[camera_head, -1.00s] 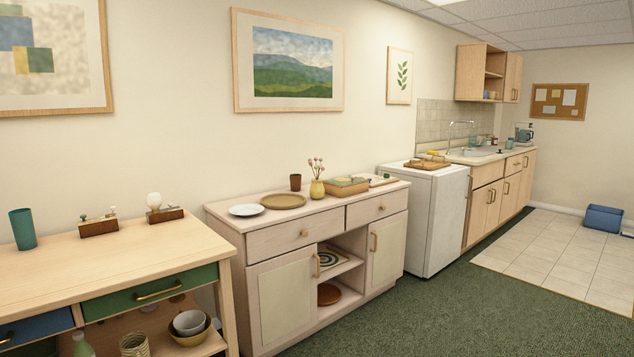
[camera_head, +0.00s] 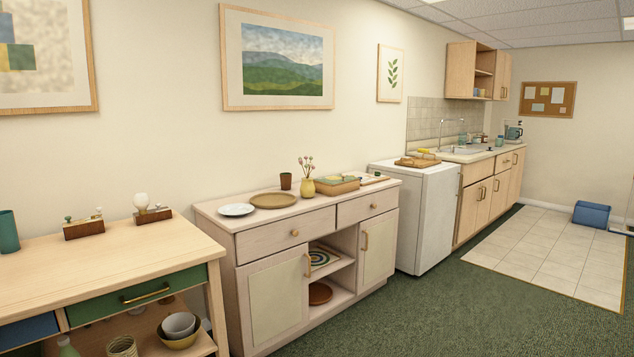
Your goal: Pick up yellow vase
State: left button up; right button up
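The yellow vase (camera_head: 307,188) stands upright on top of the pale wooden sideboard (camera_head: 262,222), with a few pinkish flower stems in it. It stands between a round tan tray (camera_head: 273,201) on its left and a tan box (camera_head: 337,186) on its right. Neither of my grippers shows in the head view, and nothing of mine touches the vase.
A white plate (camera_head: 236,210) and a brown cup (camera_head: 286,181) are also on the sideboard. A wooden table (camera_head: 110,262) stands at the left. A white fridge (camera_head: 428,205) stands right of the sideboard. Green carpet (camera_head: 450,310) in front is clear.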

aim_at(307, 189)
jog(key=z, duration=0.55)
jog(key=i, duration=1.9)
jog(key=u, duration=0.65)
jog(key=i, duration=1.35)
jog(key=u, duration=1.05)
